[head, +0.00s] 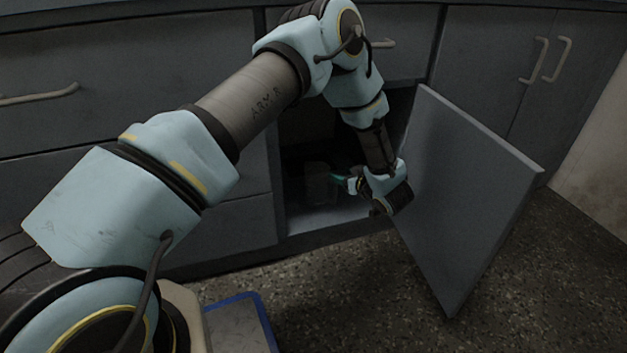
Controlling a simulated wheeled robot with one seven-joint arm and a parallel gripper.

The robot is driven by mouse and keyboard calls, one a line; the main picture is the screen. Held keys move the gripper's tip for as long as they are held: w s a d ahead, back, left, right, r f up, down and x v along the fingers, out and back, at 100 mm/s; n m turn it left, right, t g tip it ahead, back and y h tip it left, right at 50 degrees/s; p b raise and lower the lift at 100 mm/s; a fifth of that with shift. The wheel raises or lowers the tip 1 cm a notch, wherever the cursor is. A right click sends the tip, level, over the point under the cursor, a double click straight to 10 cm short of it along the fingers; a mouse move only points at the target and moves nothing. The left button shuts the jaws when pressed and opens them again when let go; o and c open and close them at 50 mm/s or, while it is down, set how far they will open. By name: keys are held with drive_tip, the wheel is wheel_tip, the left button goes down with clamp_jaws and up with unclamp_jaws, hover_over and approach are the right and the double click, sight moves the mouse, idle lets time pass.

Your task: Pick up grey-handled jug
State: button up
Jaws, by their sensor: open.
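My gripper (345,182) reaches into the open lower cupboard (330,215), with its fingers pointing left into the dark interior. It is open, though its jaws are small and partly hidden by its own body. A faint, dim upright shape (317,182) stands inside the cupboard just left of the fingertips. It may be the jug, but the shadow is too deep to make out a grey handle. I cannot tell whether the fingers touch it or are beside it.
The cupboard door (465,190) stands open to the right, close to my gripper. Closed drawers (60,110) lie to the left and closed cupboard doors (545,75) to the right. The speckled floor (350,290) in front is clear. A wall (595,150) is at the far right.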

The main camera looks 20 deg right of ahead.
sight(323, 166)
drive_tip(key=b+x, duration=0.4)
drive_tip(key=x, duration=0.6)
drive_tip(key=shift+a+f+b, duration=0.1)
drive_tip(key=shift+f+b, duration=0.15)
drive_tip(key=shift+b, duration=0.1)
drive_tip(key=shift+w, duration=0.5)
drive_tip(key=shift+c, duration=0.2)
clamp_jaws()
